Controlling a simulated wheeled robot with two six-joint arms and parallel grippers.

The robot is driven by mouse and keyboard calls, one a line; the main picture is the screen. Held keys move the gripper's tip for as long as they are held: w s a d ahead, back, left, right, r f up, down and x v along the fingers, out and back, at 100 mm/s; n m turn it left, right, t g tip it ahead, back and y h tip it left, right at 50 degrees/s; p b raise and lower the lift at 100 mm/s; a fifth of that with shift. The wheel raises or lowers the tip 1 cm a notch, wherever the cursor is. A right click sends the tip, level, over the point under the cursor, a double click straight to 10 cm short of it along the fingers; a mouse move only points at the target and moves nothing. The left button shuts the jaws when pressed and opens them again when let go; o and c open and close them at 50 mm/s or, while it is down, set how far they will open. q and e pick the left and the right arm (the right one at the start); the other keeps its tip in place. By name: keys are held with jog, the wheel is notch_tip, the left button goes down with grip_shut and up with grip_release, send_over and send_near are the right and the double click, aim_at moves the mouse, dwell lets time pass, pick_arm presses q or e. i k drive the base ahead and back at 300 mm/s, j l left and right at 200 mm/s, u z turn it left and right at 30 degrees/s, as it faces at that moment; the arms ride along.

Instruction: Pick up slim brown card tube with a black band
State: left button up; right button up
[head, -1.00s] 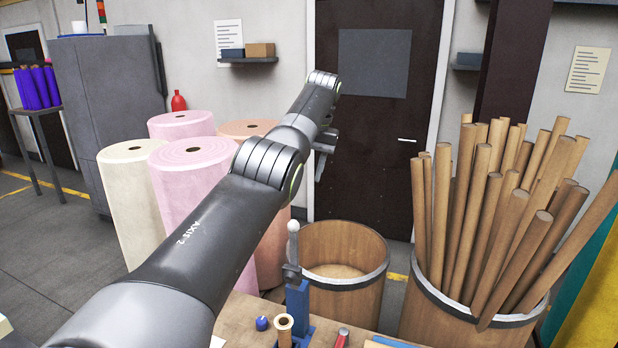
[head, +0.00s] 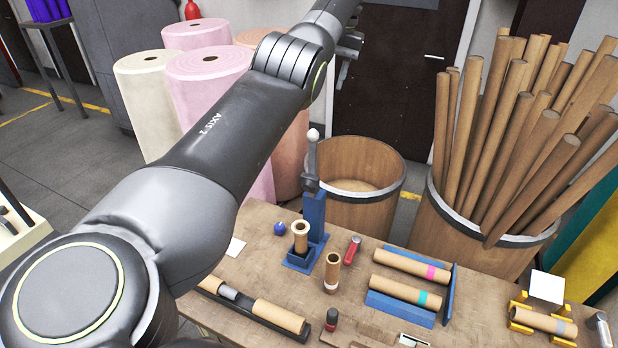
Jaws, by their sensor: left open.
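Several brown card tubes lie or stand on the wooden workbench (head: 262,240). I cannot make out a clearly black band on any of them. A pink-banded tube (head: 405,263) and a teal-banded tube (head: 400,290) lie on a blue rack. A pale-banded tube (head: 332,272) stands upright. Another tube (head: 300,236) stands in a blue holder. Tube pieces (head: 278,315) lie in a dark tray, and a grey-banded tube (head: 540,321) rests on yellow supports. My left gripper (head: 346,68) is open and empty, high beyond the bench before the dark door. My right gripper is not in view.
An empty wooden barrel (head: 375,212) and a barrel full of long tubes (head: 480,226) stand behind the bench. Large felt rolls (head: 205,68) stand at the left. A red-topped item (head: 352,250) and a blue ball (head: 280,228) lie among the tubes.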

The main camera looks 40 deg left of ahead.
aim_at(300, 228)
jog(key=u, duration=1.3)
